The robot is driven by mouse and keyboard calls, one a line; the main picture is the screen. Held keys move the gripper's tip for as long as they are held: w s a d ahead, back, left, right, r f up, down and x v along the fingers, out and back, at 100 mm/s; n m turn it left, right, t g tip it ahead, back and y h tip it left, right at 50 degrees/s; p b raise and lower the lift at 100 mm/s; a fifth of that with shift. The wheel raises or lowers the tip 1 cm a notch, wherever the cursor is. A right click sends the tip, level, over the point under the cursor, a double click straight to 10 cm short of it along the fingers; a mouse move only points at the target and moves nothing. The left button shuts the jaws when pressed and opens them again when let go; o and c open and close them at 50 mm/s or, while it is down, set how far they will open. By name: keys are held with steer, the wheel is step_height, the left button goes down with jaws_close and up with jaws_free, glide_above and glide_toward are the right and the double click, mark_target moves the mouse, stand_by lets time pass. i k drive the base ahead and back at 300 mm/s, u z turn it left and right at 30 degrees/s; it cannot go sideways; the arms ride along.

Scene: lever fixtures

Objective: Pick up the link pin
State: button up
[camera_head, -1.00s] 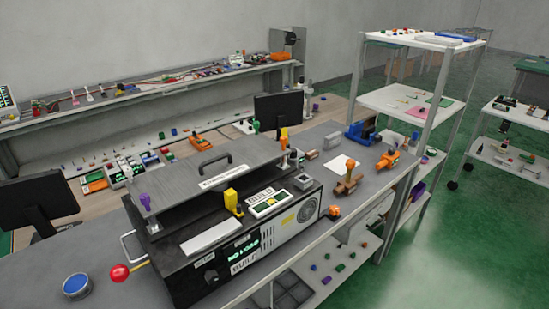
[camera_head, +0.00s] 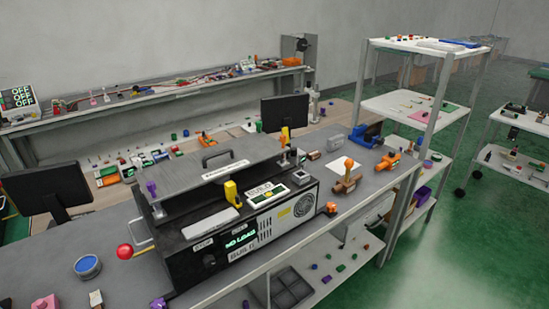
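I cannot make out which of the small parts is the link pin. Small parts lie at the near left of the grey bench (camera_head: 130,262): a pink block (camera_head: 46,303), a beige piece (camera_head: 96,299) and a purple piece (camera_head: 158,303), all cut by or close to the bottom edge of the view. A black machine (camera_head: 197,258) with a "NO LOAD" display and a grey top plate stands on the bench. A lever with a red ball (camera_head: 125,251) sticks out at its left. My gripper is not in view.
A blue-topped round dish (camera_head: 87,267) sits left of the machine. Brown blocks with orange parts (camera_head: 346,184) stand at its right. A white shelf rack (camera_head: 410,110) rises at the bench's right end. Green floor (camera_head: 445,270) is open at the lower right.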

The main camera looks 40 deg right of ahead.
mark_target(293, 151)
steer(key=u, duration=0.05)
steer(key=k, duration=0.2)
steer(key=u, duration=2.05)
steer(key=k, duration=0.25)
steer(key=u, duration=0.25)
steer(key=k, duration=1.95)
steer(key=z, duration=0.3)
